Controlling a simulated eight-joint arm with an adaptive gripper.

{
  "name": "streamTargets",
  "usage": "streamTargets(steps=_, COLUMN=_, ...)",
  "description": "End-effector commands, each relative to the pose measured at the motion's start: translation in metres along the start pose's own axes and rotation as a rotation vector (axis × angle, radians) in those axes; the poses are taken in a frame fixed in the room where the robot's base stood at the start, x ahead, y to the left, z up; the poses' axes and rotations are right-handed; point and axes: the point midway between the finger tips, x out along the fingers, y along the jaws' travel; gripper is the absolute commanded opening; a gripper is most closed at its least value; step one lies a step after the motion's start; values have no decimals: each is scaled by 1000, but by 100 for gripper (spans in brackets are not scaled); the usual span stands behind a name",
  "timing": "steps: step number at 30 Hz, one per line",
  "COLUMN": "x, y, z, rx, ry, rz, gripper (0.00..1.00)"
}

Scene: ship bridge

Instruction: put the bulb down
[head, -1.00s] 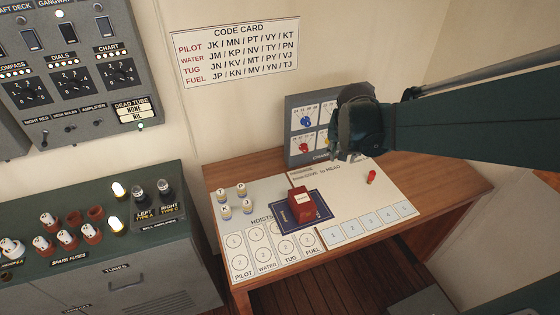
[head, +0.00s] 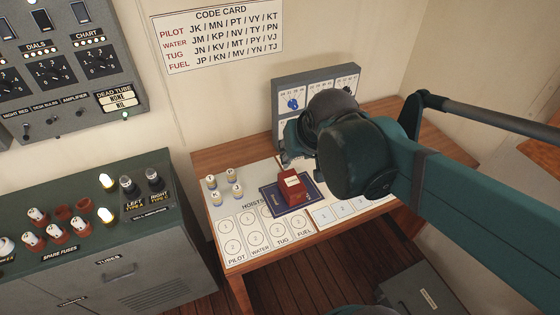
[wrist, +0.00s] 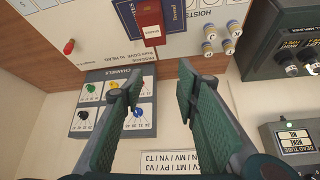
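My gripper shows in the wrist view (wrist: 155,95) with its two fingers well apart and nothing between them. In the head view the arm's end (head: 345,145) hangs over the back right of the desk and hides the fingertips in part. No bulb is in my grip. A small red piece, perhaps a bulb, lies on the white desk sheet in the wrist view (wrist: 69,47); the arm hides it in the head view. Two glowing white bulbs (head: 106,181) (head: 105,215) stand on the green cabinet at left, well away from my gripper.
On the desk (head: 236,279) are a red box (head: 291,188) on a blue mat (head: 268,199) and several lettered pegs (head: 224,185). A grey dial panel (head: 283,88) stands behind, close to my gripper. The cabinet (head: 150,262) holds red sockets and dark tubes.

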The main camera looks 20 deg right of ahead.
Motion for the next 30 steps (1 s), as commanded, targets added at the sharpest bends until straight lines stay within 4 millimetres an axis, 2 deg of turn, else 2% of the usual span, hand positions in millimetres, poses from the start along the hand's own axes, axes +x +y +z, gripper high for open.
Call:
streamTargets(steps=6, x=-19, y=-25, z=26, rx=-95, ry=27, rz=-50, gripper=31)
streamTargets(steps=12, x=-30, y=-39, z=41, rx=-155, ry=45, rz=-80, gripper=31)
streamTargets(steps=30, x=-31, y=-43, z=48, rx=-175, ry=52, rz=-91, gripper=31)
